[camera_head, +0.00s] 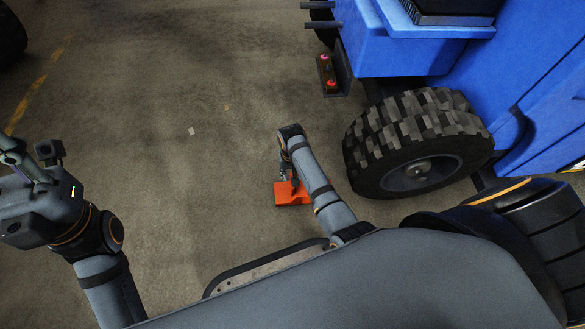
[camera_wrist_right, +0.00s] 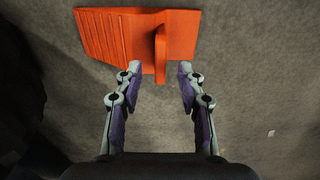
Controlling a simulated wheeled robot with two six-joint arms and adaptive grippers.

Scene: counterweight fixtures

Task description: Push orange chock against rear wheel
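The orange chock (camera_head: 296,196) lies on the floor to the left of the rear wheel (camera_head: 374,154), with bare floor between them. In the right wrist view the chock (camera_wrist_right: 108,35) shows a ribbed face at left and an upright handle plate. My right gripper (camera_head: 288,178) is over the chock, partly hidden by its own arm. In the wrist view its two fingers (camera_wrist_right: 159,80) are apart, with the lower end of the handle plate between the tips and gaps on both sides. My left gripper (camera_head: 14,160) is at the far left, away from the chock; its fingers are unclear.
The blue vehicle (camera_head: 395,48) fills the upper right, with a red-light bracket (camera_head: 328,76) sticking out at its rear. The concrete floor (camera_head: 190,85) in the middle is clear apart from a small pale scrap (camera_head: 191,131). A yellow line (camera_head: 29,95) runs at left.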

